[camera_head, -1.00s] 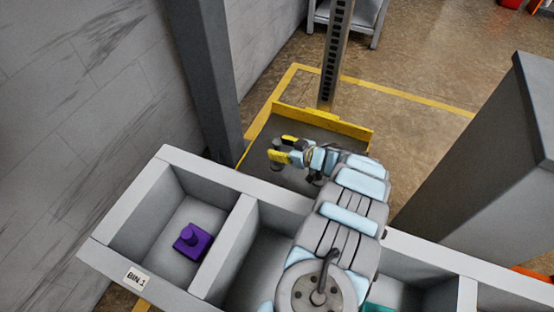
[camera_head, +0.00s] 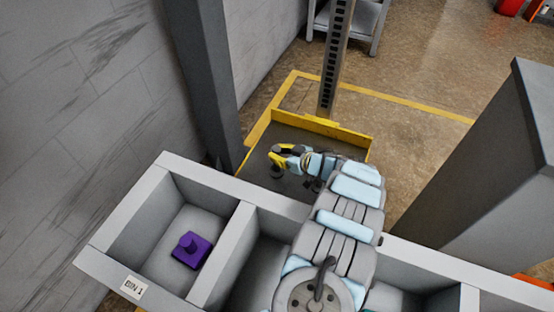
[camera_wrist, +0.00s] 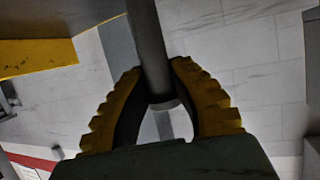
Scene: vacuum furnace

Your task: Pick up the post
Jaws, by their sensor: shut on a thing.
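My gripper (camera_head: 276,157) has yellow fingers and reaches out over the platform with the yellow rim. It is shut on a grey cylindrical post (camera_head: 277,172), which shows just below the fingertips. In the wrist view my gripper (camera_wrist: 157,68) has one ribbed yellow finger on each side of the round grey post (camera_wrist: 148,40). One end of the post lies between the fingers and the rest runs up out of the frame. I cannot tell whether the post touches the platform.
A grey bin row stands in front, with a purple part (camera_head: 192,251) in BIN 1. A dark pillar (camera_head: 205,80) stands left and a grey cabinet (camera_head: 490,160) right.

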